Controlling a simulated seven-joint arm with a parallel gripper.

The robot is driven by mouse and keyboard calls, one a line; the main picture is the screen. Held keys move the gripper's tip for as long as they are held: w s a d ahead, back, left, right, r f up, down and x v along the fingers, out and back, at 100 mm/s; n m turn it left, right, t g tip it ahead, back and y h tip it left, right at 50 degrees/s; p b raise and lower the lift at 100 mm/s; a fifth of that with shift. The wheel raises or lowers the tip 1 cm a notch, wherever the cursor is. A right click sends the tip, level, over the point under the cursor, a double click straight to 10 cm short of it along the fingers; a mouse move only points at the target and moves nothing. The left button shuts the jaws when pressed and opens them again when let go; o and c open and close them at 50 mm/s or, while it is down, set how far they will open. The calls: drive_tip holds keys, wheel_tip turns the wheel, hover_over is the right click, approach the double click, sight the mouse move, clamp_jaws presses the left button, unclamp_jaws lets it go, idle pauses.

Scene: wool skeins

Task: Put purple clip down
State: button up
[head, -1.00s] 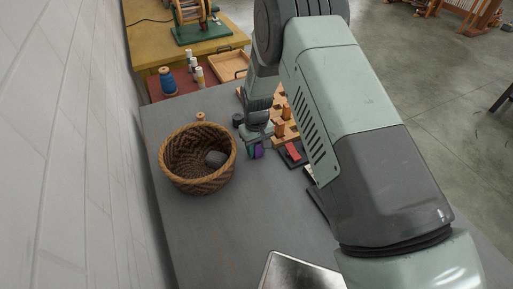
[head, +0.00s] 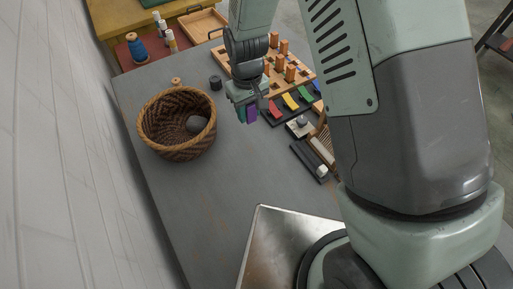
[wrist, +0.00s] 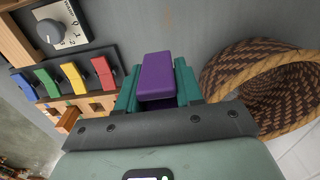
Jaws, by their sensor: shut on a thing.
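The purple clip (wrist: 157,77) is held between the teal fingers of my gripper (wrist: 158,88) in the wrist view. In the head view the purple clip (head: 252,115) shows at the tip of my gripper (head: 246,113), over the grey table between the wicker basket and a dark clip rack. The rack (head: 284,114) holds red, yellow and green clips in the head view. In the wrist view the rack (wrist: 42,73) shows blue, green, yellow and red clips in a row, left of my gripper. The gap between the purple clip and the table is hard to judge.
A wicker basket (head: 152,120) with a grey thing inside stands left of my gripper. A wooden peg board (head: 296,61) lies behind the rack. A small scale-like device with a knob (head: 301,122) sits beside the rack. The table (head: 215,185) in front is clear.

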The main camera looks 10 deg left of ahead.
drive_tip(key=s+d, duration=0.3)
drive_tip(key=s, duration=0.1)
hover_over(258, 154)
wheel_tip(258, 154, down, 5)
drive_tip(key=shift+r, duration=0.1)
drive_tip(key=shift+a+f, duration=0.1)
drive_tip(key=shift+f, duration=2.35)
drive_tip(key=o, duration=1)
drive_tip(key=shift+f, duration=0.1)
